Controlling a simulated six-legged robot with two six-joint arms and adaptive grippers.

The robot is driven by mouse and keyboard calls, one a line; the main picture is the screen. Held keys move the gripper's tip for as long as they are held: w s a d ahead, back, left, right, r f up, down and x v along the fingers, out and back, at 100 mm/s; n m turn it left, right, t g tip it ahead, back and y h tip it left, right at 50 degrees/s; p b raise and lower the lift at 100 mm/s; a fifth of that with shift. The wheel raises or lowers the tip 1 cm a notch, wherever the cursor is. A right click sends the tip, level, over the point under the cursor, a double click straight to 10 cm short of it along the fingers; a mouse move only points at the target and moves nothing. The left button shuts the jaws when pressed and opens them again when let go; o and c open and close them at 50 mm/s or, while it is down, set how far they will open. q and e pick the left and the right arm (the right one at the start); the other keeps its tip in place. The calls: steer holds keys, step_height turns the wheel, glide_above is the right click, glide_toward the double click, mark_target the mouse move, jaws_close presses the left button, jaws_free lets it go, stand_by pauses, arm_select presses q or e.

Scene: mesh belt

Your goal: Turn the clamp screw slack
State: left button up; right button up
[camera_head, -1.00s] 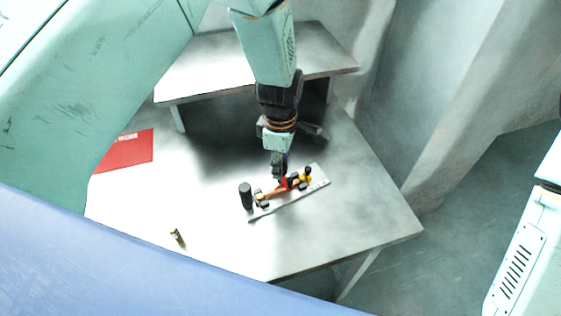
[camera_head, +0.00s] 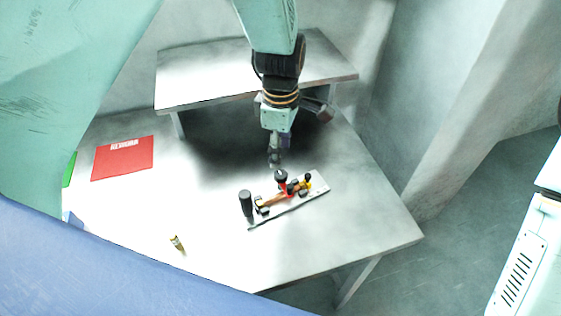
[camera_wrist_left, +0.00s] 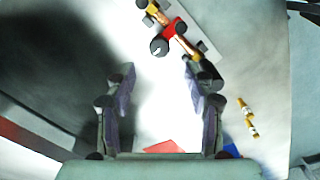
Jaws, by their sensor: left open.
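A red clamp (camera_head: 284,188) with a dark round screw knob (camera_head: 281,175) sits on a pale plate (camera_head: 320,187) on the table. An orange-brown bar (camera_head: 271,200) runs along the plate through the clamp. In the left wrist view the knob (camera_wrist_left: 159,46) and red clamp body (camera_wrist_left: 173,29) show beyond the fingertips, near the top. My left gripper (camera_head: 275,160) is just behind and above the knob, apart from it. In the wrist view its two fingers (camera_wrist_left: 160,80) are spread wide with nothing between them. My right gripper is not in view.
A black cylinder (camera_head: 245,203) stands at the plate's left end. A small brass-coloured piece (camera_head: 177,243) is on the table at front left. A red sheet (camera_head: 122,158) lies at the left. A raised shelf (camera_head: 205,75) stands behind. The table's right side is clear.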

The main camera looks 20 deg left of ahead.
arm_select(q)
steer(key=shift+r, duration=2.15)
